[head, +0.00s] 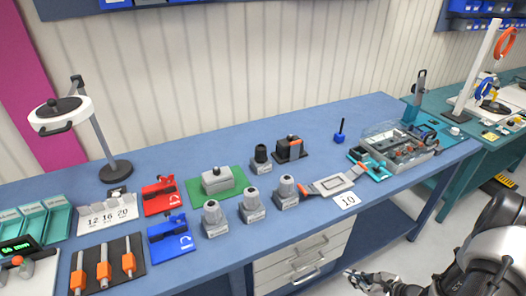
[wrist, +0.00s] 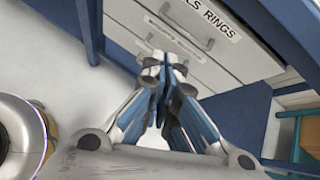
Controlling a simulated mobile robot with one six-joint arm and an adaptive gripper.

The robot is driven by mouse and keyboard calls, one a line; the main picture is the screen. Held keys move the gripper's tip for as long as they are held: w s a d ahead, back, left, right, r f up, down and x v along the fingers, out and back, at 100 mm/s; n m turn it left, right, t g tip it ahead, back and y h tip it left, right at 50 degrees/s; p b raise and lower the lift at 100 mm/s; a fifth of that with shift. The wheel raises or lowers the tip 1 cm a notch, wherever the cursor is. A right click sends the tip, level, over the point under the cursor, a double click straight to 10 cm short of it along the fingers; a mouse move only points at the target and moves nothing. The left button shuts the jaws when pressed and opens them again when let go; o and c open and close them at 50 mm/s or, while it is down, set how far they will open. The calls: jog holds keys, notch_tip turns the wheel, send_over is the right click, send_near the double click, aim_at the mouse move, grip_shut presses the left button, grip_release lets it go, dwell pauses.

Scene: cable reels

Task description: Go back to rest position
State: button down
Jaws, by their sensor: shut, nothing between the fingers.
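My gripper (head: 366,278) shows at the bottom of the head view, low in front of the workbench and off to the right of its drawers. In the wrist view my gripper (wrist: 163,68) has its fingers together with nothing between them. It points towards the white drawer unit (wrist: 205,45) under the bench. The drawers (head: 305,250) are shut. My arm comes in from the lower right of the head view.
A second, green bench (head: 460,150) stands at right. Floor (head: 400,250) is bare near the gripper.

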jog(key=a+r+n+g+y, duration=0.1)
jog(key=a+r+n+g, duration=0.1)
jog(key=a+r+n, duration=0.45)
jog(key=s+a+r+n+g, duration=0.1)
jog(key=a+r+n+g, duration=0.2)
jog(key=r, duration=0.7)
jog(key=a+r+n+y, duration=0.1)
jog(key=a+r+n, duration=0.4)
jog(key=a+r, duration=0.3)
jog(key=s+a+r+n+t+h, duration=0.1)
jog(key=s+r+n+h, duration=0.6)
jog(key=s+r+n, duration=0.5)
jog(key=shift+s+a+r+h, duration=0.25)
jog(key=shift+s+r, duration=0.6)
jog(key=shift+s, duration=0.9)
jog(key=shift+d, duration=0.1)
